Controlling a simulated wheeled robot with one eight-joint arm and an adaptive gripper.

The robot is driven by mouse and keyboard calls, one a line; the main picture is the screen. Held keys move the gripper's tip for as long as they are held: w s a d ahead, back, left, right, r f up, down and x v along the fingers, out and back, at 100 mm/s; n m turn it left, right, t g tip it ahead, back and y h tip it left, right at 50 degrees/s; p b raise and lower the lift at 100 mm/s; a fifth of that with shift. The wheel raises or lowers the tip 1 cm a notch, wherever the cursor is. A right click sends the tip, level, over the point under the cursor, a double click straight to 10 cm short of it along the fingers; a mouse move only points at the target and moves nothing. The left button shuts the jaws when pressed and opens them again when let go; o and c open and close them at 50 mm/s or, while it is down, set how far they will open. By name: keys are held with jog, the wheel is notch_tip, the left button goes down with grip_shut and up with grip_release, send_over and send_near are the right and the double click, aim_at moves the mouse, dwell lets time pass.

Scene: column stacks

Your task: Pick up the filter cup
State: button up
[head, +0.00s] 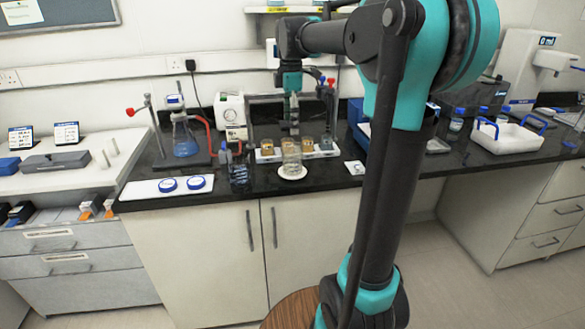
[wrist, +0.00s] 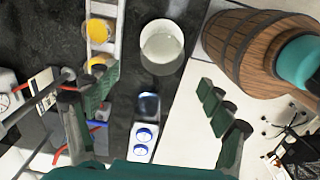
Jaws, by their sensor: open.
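The filter cup (head: 291,155) appears as a clear, pale cup standing on a small white dish (head: 292,174) near the front edge of the black bench. In the wrist view the cup (wrist: 163,47) is seen from above as a round, whitish shape, upper middle, beyond the fingertips. My gripper (head: 294,122) hangs pointing down above the cup in the head view. In the wrist view my gripper (wrist: 155,88) has its fingers spread wide to left and right, with nothing between the pads. The exact gap to the cup is hard to tell.
A rack with amber-topped vessels (head: 325,144) stands behind and beside the cup. A flask stand (head: 184,145) is farther left. A white tray (head: 508,138) sits right.

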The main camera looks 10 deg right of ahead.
aim_at(293, 154)
jog(key=shift+s+d+f, duration=0.1)
jog(key=shift+f, duration=2.8)
jog(key=shift+s+d+f, duration=0.1)
jog(key=shift+f, duration=2.75)
jog(key=c, duration=1.3)
jog(key=shift+r, duration=0.1)
